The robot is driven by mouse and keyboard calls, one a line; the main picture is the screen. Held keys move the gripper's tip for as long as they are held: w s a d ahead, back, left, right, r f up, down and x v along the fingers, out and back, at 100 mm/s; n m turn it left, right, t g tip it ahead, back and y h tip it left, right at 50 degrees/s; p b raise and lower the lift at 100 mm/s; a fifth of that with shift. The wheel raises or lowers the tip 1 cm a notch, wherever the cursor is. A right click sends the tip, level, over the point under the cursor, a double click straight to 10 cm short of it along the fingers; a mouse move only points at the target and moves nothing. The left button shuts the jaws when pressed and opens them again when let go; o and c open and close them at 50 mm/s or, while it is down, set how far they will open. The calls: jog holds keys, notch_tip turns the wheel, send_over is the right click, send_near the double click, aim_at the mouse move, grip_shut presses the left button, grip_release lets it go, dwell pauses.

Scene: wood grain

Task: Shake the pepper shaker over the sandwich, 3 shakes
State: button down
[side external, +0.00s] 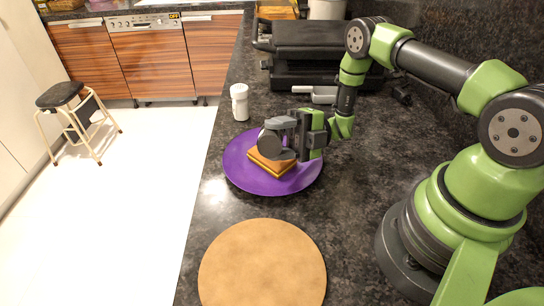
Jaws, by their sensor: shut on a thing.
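A sandwich (272,168) with a brown top sits on a purple plate (305,180) on the dark counter. My gripper (285,139) is shut on a dark grey, rounded thing, which I take to be the pepper shaker (269,144). It is held just above the sandwich, tipped so that a round end faces the camera. It hides part of the sandwich's top. I cannot tell which end of the shaker is its top. A white shaker (239,103) stands upright on the counter behind the plate.
A round wooden board (262,270) lies on the counter in front of the plate. A black grill (310,50) stands at the back, with a light grey handled thing (318,94) before it. The counter's left edge runs close beside the plate.

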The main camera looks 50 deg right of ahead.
dwell(0.5)
jog(key=shift+r, duration=2.55)
notch_tip(320, 180, down, 5)
jog(key=shift+f, duration=0.1)
jog(key=shift+r, duration=2.6)
